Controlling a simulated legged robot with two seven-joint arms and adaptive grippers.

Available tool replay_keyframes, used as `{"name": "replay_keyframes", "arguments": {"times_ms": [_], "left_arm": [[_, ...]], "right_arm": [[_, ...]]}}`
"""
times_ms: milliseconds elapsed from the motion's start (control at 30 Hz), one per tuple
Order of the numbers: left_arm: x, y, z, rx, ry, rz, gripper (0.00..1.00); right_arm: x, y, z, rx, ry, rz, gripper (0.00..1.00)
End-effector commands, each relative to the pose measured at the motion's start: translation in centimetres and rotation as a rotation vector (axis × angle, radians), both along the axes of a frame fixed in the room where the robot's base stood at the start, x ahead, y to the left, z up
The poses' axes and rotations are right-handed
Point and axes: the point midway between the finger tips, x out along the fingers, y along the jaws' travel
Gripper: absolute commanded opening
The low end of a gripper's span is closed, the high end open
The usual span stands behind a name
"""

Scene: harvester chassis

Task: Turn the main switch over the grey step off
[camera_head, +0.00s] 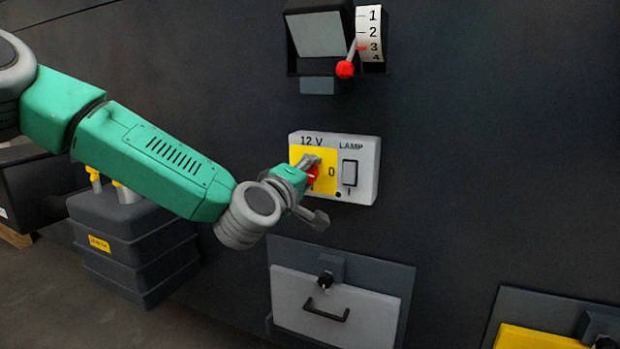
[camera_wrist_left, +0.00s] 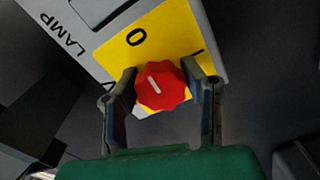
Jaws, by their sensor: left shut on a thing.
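The main switch is a red knob (camera_head: 312,174) on a yellow plate (camera_head: 327,186) marked 12 V, on a light grey switch panel (camera_head: 366,145). My left gripper (camera_head: 310,180) reaches it from the left and is shut on the knob. In the left wrist view the red knob (camera_wrist_left: 161,86) sits between the two fingers (camera_wrist_left: 163,84). Its white mark slants up and left, roughly towards the 0. Below the panel is a light grey front (camera_head: 300,290) with a black handle, which looks like the grey step. My right gripper is not in view.
Above is a red-balled lever (camera_head: 345,69) beside a numbered scale. A dark stepped box (camera_head: 138,248) stands lower left. A yellow part (camera_head: 535,338) shows lower right. The dark wall right of the panel is clear.

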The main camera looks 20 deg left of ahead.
Motion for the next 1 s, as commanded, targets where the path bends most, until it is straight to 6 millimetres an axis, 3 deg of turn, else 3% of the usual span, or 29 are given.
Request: {"name": "replay_keyframes", "arguments": {"times_ms": [700, 733, 800, 1000], "left_arm": [[-0.01, 0.19, -0.42, -0.080, 0.012, 0.005, 0.08], [-0.01, 0.19, -0.42, -0.080, 0.012, 0.005, 0.40], [-0.01, 0.18, -0.39, -0.079, 0.011, 0.004, 0.59], [-0.02, 0.10, -0.22, -0.078, 0.008, 0.002, 0.59]], "right_arm": [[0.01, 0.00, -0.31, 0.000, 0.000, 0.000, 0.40], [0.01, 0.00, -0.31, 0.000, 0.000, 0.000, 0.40], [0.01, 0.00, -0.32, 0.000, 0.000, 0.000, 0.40], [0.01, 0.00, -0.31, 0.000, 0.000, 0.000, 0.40]]}}
